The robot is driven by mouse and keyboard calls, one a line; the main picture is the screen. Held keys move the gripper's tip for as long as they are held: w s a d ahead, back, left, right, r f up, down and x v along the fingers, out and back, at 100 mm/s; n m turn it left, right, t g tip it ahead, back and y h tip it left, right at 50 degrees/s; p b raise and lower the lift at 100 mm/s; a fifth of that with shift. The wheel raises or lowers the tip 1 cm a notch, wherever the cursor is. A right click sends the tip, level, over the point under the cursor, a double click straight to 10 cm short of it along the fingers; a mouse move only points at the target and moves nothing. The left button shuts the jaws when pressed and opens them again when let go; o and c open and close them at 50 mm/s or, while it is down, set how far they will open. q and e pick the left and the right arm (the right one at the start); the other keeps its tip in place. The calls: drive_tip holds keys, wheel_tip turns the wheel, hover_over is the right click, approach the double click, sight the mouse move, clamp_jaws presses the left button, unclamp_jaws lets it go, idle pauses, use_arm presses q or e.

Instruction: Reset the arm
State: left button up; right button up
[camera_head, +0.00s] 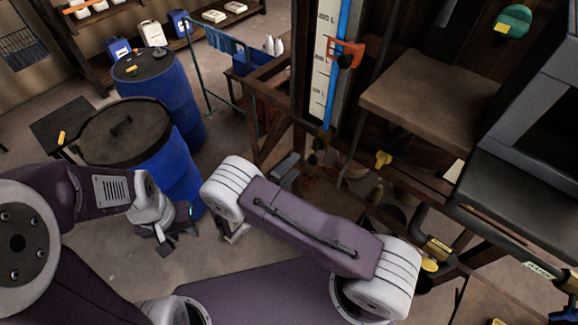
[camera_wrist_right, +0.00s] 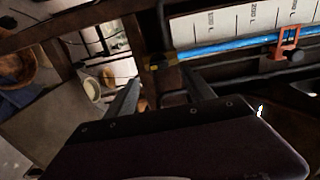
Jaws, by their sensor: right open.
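My right gripper (camera_wrist_right: 160,88) is open in the right wrist view, its two dark fingers apart with nothing seen between them. In the head view, my right forearm reaches across the lower middle and its white wrist joint mostly hides that gripper. My left gripper (camera_head: 172,242) hangs over the floor at lower left, in front of a blue drum, with nothing clearly held. Its finger gap is too small to judge. A white scale board with a blue tube (camera_head: 340,70) stands beyond my right arm. An orange-red clamp (camera_head: 347,53) sits on it; it also shows in the right wrist view (camera_wrist_right: 289,45).
Two blue drums (camera_head: 181,180) (camera_head: 176,98) with dark lids stand at left. A rusty brown frame (camera_head: 268,105) and a brown platform (camera_head: 430,95) stand close beyond my right arm. Some floor is clear at lower left.

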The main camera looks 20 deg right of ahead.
drive_tip(key=s+d+f+m+g+b, duration=0.35)
drive_tip(key=s+d+m+g, duration=0.25)
drive_tip(key=d+m+g, duration=0.3)
drive_tip(key=s+d+f+m+g+y+b, duration=0.1)
drive_tip(key=s+f+m+g+y+b, duration=0.2)
drive_tip(key=m, duration=0.4)
drive_tip(key=s+f+m+g+y+b, duration=0.1)
drive_tip(key=s+m+y+b, duration=0.15)
drive_tip(key=s+m, duration=0.35)
use_arm(q)
wheel_tip(320, 180, down, 13)
drive_tip(key=d+b, duration=0.1)
drive_tip(key=b, duration=0.3)
drive_tip(key=shift+w, duration=0.3)
use_arm(e)
drive_tip(key=a+m+t+y, duration=0.1)
drive_tip(key=m+y, duration=0.2)
drive_tip(key=m, duration=0.4)
drive_tip(key=a+f+m+t+y, duration=0.1)
drive_tip(key=a+m+y, duration=0.1)
drive_tip(key=m, duration=0.5)
drive_tip(key=a+m+t+y, duration=0.1)
drive_tip(key=m+y, duration=0.3)
drive_tip(key=m, duration=0.3)
drive_tip(key=shift+w+a+f+m+t, duration=0.2)
drive_tip(key=shift+w+m+t, duration=0.1)
drive_tip(key=shift+m, duration=0.1)
